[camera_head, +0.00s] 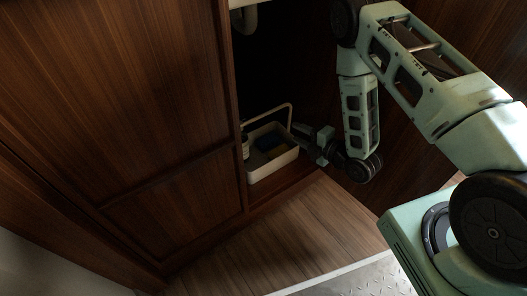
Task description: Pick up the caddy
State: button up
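The caddy (273,166) is a cream-coloured open tray with a thin raised handle. It stands on the floor of the dark cabinet, just inside the opening. It holds a small bottle (245,146) with a pale top at its left end and a dark blue item (268,141) inside. My gripper (300,133) reaches in from the right and is at the caddy's right end, close to the handle. Its fingers are small and dark here, so I cannot tell whether they touch the handle or are open or shut.
A wooden cabinet door (120,100) fills the left side, its edge beside the caddy. A pale pipe (246,18) hangs at the top of the cabinet opening. The wood floor (270,235) in front of the cabinet is clear.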

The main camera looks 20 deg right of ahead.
jog(key=b, duration=0.5)
send_near(265, 116)
jog(key=f+x, duration=0.1)
jog(key=x, duration=0.4)
jog(key=b+x, duration=0.1)
jog(key=x, duration=0.1)
jog(key=b+x, duration=0.2)
jog(key=x, duration=0.1)
jog(key=shift+w+a+r, duration=0.2)
jog(key=shift+w+r, duration=0.1)
jog(key=shift+w, duration=0.05)
jog(key=shift+w+a+r, duration=0.1)
grip_shut()
dwell(0.4)
jog(key=shift+r, duration=0.1)
